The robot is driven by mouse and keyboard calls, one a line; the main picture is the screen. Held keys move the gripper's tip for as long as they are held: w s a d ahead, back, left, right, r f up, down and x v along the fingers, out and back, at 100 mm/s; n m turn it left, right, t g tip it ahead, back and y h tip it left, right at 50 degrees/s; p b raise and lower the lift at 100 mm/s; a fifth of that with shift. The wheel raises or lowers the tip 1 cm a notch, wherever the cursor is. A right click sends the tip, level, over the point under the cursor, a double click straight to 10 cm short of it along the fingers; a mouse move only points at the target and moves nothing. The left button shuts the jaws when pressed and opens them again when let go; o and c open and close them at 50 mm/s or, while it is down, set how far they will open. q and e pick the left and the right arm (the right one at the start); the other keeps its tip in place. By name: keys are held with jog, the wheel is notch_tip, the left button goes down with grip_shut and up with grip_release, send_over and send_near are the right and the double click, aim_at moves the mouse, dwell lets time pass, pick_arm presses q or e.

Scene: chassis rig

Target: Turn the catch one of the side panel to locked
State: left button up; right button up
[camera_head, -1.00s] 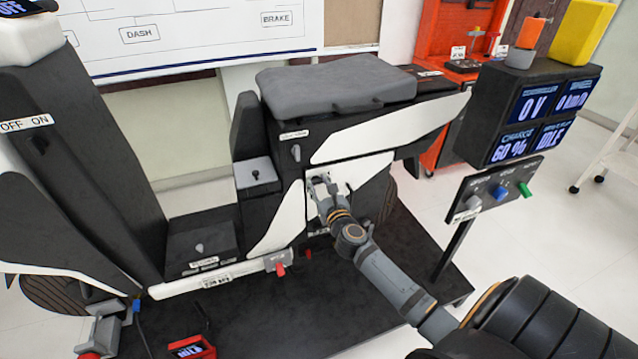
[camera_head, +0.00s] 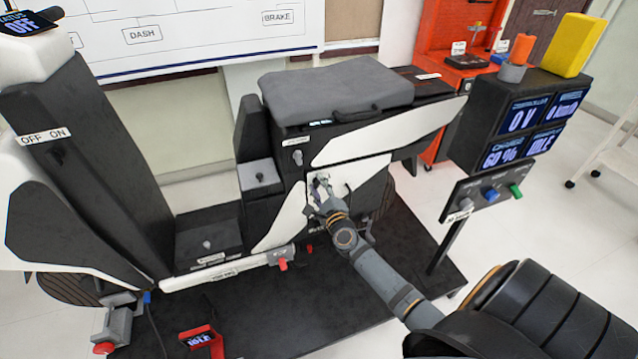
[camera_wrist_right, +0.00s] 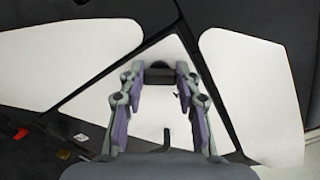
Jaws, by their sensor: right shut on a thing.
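The white side panel (camera_head: 366,185) is on the side of the black scooter-like body, below the seat. My right gripper (camera_head: 320,190) reaches to the left part of this panel. In the right wrist view my right gripper (camera_wrist_right: 160,78) is shut on a small dark catch (camera_wrist_right: 160,71) on the white panel. The fingers stand on either side of the catch and partly hide it. I cannot read which position the catch is in. My left gripper is not in view.
A grey seat (camera_head: 338,88) is above the panel. A display box (camera_head: 530,115) and a switch board (camera_head: 490,192) stand at the right. A small red device (camera_head: 201,340) lies on the dark platform (camera_head: 260,318). A small red-tipped lever (camera_head: 283,264) sits at the lower frame edge.

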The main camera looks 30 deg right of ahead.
jog(key=n+p, duration=0.1)
jog(key=n, duration=0.2)
jog(key=shift+n, duration=0.3)
jog(key=shift+f+n+p, duration=0.1)
jog(key=shift+n+p, duration=0.65)
jog(key=shift+n, duration=0.75)
jog(key=o, duration=1.2)
jog(key=shift+a, duration=0.1)
jog(key=shift+c, duration=0.2)
jog(key=v, duration=1.2)
